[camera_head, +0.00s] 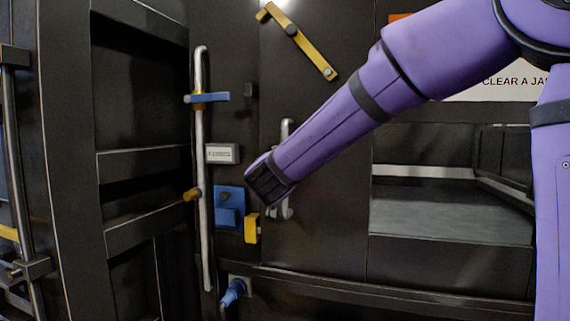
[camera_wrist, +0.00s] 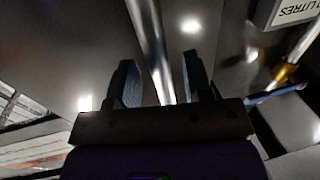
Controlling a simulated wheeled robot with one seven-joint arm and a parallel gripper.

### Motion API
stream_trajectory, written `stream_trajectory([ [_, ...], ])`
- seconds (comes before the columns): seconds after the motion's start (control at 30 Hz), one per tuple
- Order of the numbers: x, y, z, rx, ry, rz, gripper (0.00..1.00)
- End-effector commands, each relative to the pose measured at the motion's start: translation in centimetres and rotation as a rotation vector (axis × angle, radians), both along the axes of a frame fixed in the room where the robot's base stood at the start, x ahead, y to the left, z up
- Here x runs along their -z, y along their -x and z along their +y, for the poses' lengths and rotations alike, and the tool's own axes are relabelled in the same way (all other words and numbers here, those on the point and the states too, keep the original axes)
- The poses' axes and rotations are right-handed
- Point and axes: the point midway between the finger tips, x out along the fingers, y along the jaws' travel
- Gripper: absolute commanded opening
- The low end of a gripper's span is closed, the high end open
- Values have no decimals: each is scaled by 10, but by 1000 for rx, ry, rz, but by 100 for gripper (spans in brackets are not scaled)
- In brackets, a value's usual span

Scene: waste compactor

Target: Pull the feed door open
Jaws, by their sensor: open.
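The feed door (camera_head: 315,245) looks to be the dark panel in the middle of the head view, and it appears shut. A pale upright bar handle (camera_head: 286,130) is on it, its middle hidden behind my arm. My gripper (camera_head: 268,187) is at this handle, with its fingertips not clear in the head view. In the wrist view my gripper (camera_wrist: 162,80) is open, and the silver handle bar (camera_wrist: 150,40) runs between its two fingers. The fingers do not look closed on the bar. How deep the bar sits between them I cannot tell.
A long upright rod (camera_head: 200,150) with a blue lever (camera_head: 206,97) stands left of the door. A small grey label box (camera_head: 222,153), a blue block (camera_head: 230,206) and a yellow catch (camera_head: 252,229) sit near the handle. A yellow bar (camera_head: 300,42) slants above. An open recess (camera_head: 450,210) is at right.

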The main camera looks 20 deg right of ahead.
Motion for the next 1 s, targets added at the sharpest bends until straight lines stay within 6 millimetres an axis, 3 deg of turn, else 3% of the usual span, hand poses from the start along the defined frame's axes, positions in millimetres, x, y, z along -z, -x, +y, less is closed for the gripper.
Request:
stream_trajectory([
  [0.23, 0, -26, -12, 0, 0, 0, 46],
  [0.6, 0, -31, -14, -1, 0, 0, 46],
  [0.63, 0, -30, -14, -1, 0, 0, 44],
  [0.83, 0, -30, -14, -1, 0, 0, 0],
  [1.0, 0, -30, -14, -1, 0, 0, 0],
])
